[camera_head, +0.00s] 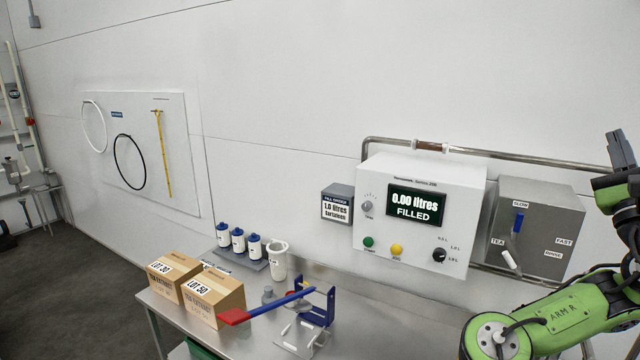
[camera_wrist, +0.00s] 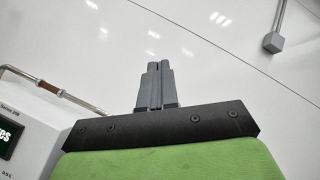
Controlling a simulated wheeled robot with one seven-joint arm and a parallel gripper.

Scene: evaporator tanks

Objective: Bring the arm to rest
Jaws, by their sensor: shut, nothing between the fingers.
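My green arm (camera_head: 565,318) is at the right side of the head view, folded up along the right edge. My gripper (camera_head: 620,150) is at the upper right there, raised in front of the white wall and partly cut off by the picture edge. In the wrist view my gripper (camera_wrist: 154,68) has its two grey fingers side by side and shut, with nothing between them. It points at the bare wall and touches nothing that I can see.
A white filling machine (camera_head: 420,210) and a grey lever box (camera_head: 535,235) stand close left of my arm. A metal pipe (camera_head: 520,158) runs behind. The bench (camera_head: 160,310) holds two cartons (camera_head: 215,298), several white bottles (camera_head: 238,240) and a blue lever device (camera_head: 325,305).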

